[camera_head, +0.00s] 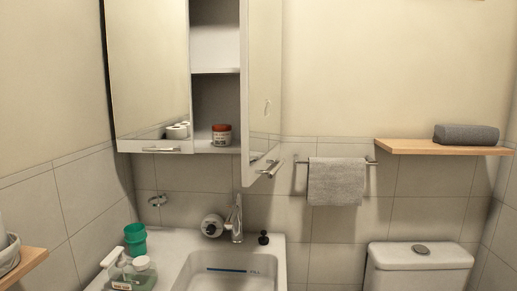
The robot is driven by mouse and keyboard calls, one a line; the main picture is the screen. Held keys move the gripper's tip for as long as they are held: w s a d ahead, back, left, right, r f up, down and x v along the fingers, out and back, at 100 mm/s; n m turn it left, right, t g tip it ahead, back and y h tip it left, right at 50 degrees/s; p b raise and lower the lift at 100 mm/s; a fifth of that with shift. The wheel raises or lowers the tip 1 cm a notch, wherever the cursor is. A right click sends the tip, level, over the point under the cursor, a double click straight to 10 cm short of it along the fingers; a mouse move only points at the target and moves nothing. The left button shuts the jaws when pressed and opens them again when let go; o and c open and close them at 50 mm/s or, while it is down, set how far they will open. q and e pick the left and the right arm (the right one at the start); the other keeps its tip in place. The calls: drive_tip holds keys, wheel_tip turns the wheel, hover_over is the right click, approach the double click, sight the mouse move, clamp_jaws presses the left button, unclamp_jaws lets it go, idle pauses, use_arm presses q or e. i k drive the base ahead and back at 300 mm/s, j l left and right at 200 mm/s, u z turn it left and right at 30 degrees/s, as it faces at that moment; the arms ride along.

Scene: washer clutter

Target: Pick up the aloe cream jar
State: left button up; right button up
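The cabinet's right mirrored door (263,75) stands open beside the jar, and the jar's front is uncovered. Neither of my grippers is in view.
Below are a sink (235,272), a faucet (237,220), a green cup (135,240) and several bottles (140,272). The open door's handle (269,169) juts out. The toilet (420,262) is at lower right.

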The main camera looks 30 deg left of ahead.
sight(222, 137)
drive_tip(key=u, duration=1.15)
drive_tip(key=k+l+z, duration=0.1)
drive_tip(key=z, duration=0.15)
